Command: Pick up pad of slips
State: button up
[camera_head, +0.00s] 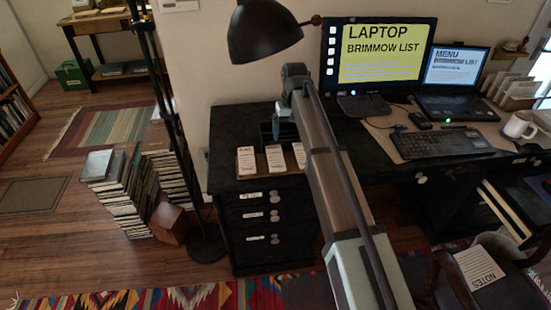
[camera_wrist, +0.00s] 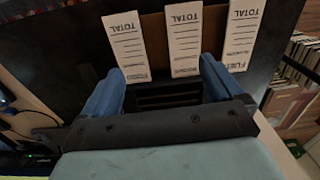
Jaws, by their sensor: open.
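Three pads of white printed slips stand in a row in a shallow brown tray on the black drawer cabinet. In the head view they are the left pad (camera_head: 246,160), the middle pad (camera_head: 275,158) and the right pad (camera_head: 299,155). The wrist view shows them in reversed order: one at left (camera_wrist: 126,46), one in the middle (camera_wrist: 184,40) and one at right (camera_wrist: 242,34). My gripper (camera_wrist: 164,72) is open, its two blue fingers apart with nothing held between them. The middle pad lies just beyond the gap. In the head view my arm partly hides the gripper (camera_head: 284,122).
A black slotted holder (camera_wrist: 168,96) sits between and below my fingers in the wrist view. A floor lamp (camera_head: 262,32) stands left of my arm.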

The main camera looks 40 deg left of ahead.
notch_tip(320, 180, up, 3)
send_over(276, 159)
jog(key=shift+m, duration=0.3)
notch_tip(276, 159, down, 14)
jog(key=shift+a+r, duration=0.1)
jog(key=shift+r, duration=0.1)
jog(key=shift+c, duration=0.4)
jog(key=c, duration=1)
